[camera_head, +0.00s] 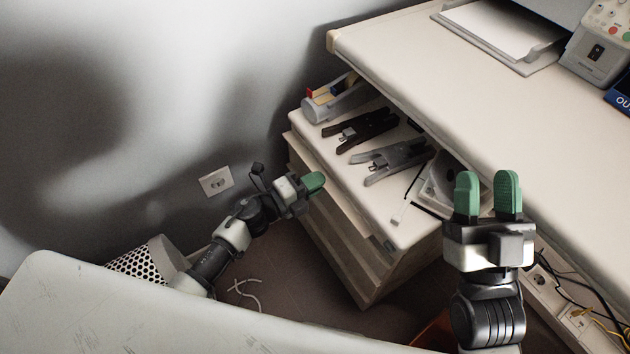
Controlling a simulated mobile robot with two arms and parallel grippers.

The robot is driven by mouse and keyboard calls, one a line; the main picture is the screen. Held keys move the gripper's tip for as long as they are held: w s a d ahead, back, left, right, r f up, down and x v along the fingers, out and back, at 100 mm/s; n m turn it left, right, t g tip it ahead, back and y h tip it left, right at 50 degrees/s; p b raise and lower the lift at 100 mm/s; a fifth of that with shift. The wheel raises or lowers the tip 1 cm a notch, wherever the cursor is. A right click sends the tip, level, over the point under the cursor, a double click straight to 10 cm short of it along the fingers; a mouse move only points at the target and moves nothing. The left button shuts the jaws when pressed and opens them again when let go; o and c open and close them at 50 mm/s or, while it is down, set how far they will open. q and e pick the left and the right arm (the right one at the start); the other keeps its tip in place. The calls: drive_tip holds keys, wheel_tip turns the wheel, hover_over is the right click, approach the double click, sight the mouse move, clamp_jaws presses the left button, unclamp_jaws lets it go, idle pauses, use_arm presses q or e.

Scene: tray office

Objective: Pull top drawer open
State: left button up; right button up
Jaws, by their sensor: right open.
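The low drawer cabinet (345,245) stands beneath the desk, with its drawer fronts facing the lower left. Its top drawer front (335,200) runs just below the white cabinet top; I cannot make out a clear gap showing it open. My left gripper (314,183) is at the upper part of that front, its green fingertips close to it. Contact cannot be told, and the fingers overlap from this angle, so their opening is unclear. My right gripper (488,194) is open and empty, with green fingers apart, in front of the desk's edge.
A tape dispenser (335,98), a black stapler (362,128) and a grey stapler (395,160) lie on the cabinet top. The white desk (470,90) overhangs it. A perforated bin (145,262) stands lower left. Cables (590,300) hang at lower right.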

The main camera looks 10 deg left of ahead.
use_arm(q)
drive_tip(key=shift+s+a, duration=0.1)
clamp_jaws()
drive_tip(key=shift+p+v, duration=1.85)
drive_tip(key=shift+v, duration=15.5)
use_arm(e)
wheel_tip(320, 180, down, 10)
drive_tip(key=w+d+g+h, duration=0.1)
drive_tip(key=g+h, duration=0.2)
drive_tip(key=g, duration=0.6)
drive_tip(key=shift+w+d+g, duration=0.2)
drive_tip(key=shift+d+g, duration=0.1)
use_arm(q)
drive_tip(key=shift+r, duration=0.15)
use_arm(e)
drive_tip(key=shift+f, duration=0.1)
use_arm(q)
drive_tip(key=o, duration=0.6)
unclamp_jaws()
drive_tip(key=shift+s, duration=0.1)
drive_tip(key=v, duration=1)
drive_tip(key=shift+s+a+p, duration=0.25)
drive_tip(key=shift+p, duration=0.1)
use_arm(e)
drive_tip(key=shift+s+d+f+g+h, duration=0.2)
drive_tip(key=shift+s+f+g, duration=0.1)
drive_tip(key=shift+f+g, duration=0.25)
drive_tip(key=shift+s+d+f+g+h, duration=0.1)
drive_tip(key=shift+s+f+g+h, duration=0.15)
drive_tip(key=shift+f+g, duration=0.25)
